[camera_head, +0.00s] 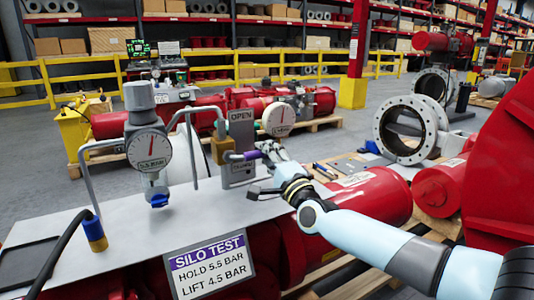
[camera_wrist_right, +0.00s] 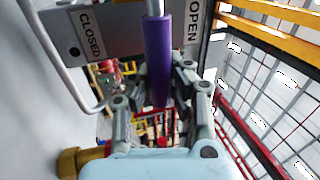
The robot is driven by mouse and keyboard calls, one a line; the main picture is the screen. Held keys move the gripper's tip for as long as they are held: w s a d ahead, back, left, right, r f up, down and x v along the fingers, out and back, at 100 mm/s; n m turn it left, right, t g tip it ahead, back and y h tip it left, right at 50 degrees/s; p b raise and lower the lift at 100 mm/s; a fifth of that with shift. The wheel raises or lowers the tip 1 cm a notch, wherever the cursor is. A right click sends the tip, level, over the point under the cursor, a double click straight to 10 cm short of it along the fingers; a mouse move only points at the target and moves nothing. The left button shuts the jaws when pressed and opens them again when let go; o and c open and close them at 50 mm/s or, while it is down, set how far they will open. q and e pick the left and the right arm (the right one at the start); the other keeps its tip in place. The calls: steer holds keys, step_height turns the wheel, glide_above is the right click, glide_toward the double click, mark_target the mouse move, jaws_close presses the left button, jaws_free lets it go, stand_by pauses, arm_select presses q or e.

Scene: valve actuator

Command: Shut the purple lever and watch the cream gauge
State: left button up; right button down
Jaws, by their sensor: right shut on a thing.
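The purple lever (camera_wrist_right: 157,60) runs between the two fingers of my right gripper (camera_wrist_right: 160,95) in the right wrist view. My right gripper (camera_head: 268,150) is shut on it, and only a bit of purple (camera_head: 247,155) shows in the head view. Behind the lever is a grey plate (camera_head: 239,140) marked OPEN at the top and CLOSED lower down. The lever lies between the two labels. The cream gauge (camera_head: 278,119) stands just right of the plate; its needle points about upward, and its small text is unclear. My left gripper is not in view.
A grey-rimmed gauge (camera_head: 150,148) marked 5.5 BAR stands left, its needle near upright. A sign (camera_head: 210,266) reads SILO TEST, HOLD 5.5 BAR, LIFT 4.5 BAR. Bent metal rails (camera_head: 87,180) flank the grey bench top.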

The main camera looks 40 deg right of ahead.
steer(key=shift+s+f, duration=0.1)
steer(key=shift+f, duration=0.4)
steer(key=c, duration=1.2)
jaws_free()
steer(key=shift+r, duration=0.15)
steer(key=shift+o, duration=0.2)
steer(key=shift+r, duration=0.15)
steer(key=v, duration=1.2)
